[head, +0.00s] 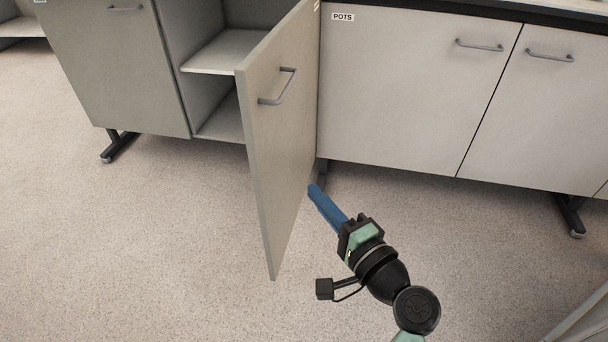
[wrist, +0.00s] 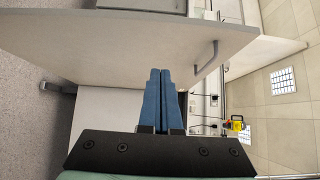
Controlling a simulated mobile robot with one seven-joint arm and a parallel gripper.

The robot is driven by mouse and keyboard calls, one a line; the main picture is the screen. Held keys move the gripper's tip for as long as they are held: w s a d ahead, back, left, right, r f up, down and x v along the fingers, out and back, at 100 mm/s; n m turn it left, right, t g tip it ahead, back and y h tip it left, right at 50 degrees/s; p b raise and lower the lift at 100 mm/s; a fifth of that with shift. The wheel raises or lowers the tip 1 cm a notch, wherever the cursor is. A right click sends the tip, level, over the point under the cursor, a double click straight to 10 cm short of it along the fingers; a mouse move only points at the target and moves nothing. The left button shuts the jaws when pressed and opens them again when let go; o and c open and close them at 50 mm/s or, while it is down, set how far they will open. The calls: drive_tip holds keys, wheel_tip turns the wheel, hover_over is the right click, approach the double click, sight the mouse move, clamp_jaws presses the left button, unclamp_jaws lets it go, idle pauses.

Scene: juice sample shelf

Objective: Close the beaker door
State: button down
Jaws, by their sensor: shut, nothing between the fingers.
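The cabinet door (head: 283,150) stands wide open, swung out from its hinge on the right. Its grey bar handle (head: 278,88) is on the outer face. No readable beaker label shows on it. My gripper (head: 314,189) is shut and empty, its blue fingers low on the outer side of the door, near the hinge side. In the wrist view the door panel (wrist: 110,40) spans the top, with its handle (wrist: 207,60) to the right. The closed fingertips (wrist: 160,73) overlap the panel's lower edge there. I cannot tell whether they touch it.
The open cabinet's shelf (head: 225,52) looks empty in the part I see. A closed door labelled POTS (head: 400,90) is to the right, with another closed door (head: 550,110) beyond. A closed door (head: 115,65) is to the left. The floor (head: 130,240) in front is clear.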

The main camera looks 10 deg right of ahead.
drive_tip(key=b, duration=0.3)
approach(264, 154)
drive_tip(key=w, duration=0.4)
drive_tip(key=shift+w+a, duration=0.4)
drive_tip(key=shift+a, duration=0.3)
drive_tip(key=shift+w+a, duration=0.2)
drive_tip(key=shift+a, duration=0.35)
